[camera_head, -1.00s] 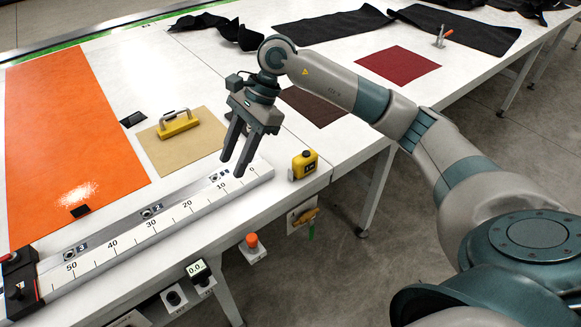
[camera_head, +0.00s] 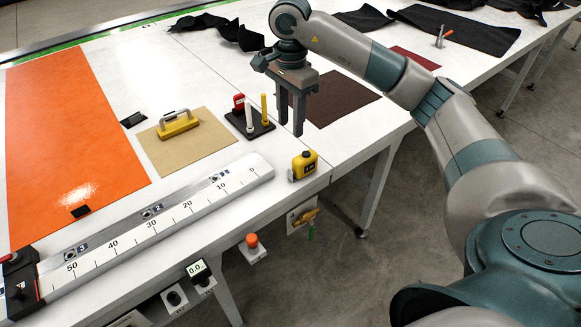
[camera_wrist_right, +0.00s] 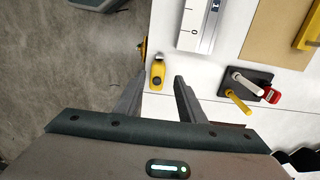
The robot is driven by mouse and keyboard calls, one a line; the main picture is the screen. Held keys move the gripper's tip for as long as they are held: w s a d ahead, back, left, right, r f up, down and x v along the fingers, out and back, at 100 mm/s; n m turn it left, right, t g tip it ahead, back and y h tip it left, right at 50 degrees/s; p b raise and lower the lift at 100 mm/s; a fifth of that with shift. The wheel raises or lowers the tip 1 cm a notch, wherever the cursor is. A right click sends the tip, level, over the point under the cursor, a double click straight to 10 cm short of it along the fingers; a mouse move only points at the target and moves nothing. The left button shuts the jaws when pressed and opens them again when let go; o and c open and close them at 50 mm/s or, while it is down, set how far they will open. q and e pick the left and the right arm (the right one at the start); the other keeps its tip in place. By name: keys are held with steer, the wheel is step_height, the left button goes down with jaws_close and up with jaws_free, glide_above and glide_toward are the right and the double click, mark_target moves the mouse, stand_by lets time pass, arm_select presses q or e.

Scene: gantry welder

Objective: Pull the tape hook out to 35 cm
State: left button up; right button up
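The yellow tape measure (camera_head: 303,166) with a black face stands on the white table just past the zero end of the ruler (camera_head: 209,200). Its hook is too small to make out clearly. My right gripper (camera_head: 291,127) is empty and open, fingers pointing down, above the table behind the tape measure. In the right wrist view the tape measure (camera_wrist_right: 157,73) shows in the gap between the spread fingers (camera_wrist_right: 160,80), beyond their tips and not touched. The ruler's zero end (camera_wrist_right: 194,32) is also there. My left gripper is not in view.
A black holder (camera_head: 263,129) with a white and a yellow stick and a red item stands left of the gripper. A display (camera_head: 197,269) reading 0.0 and a red button (camera_head: 252,240) are at the front edge.

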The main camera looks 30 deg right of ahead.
mark_target(290, 171)
step_height(290, 171, down, 15)
steer(key=p, duration=0.5)
steer(key=shift+f+p, duration=0.15)
steer(key=shift+p, duration=0.2)
steer(key=shift+f, duration=0.7)
jaws_close()
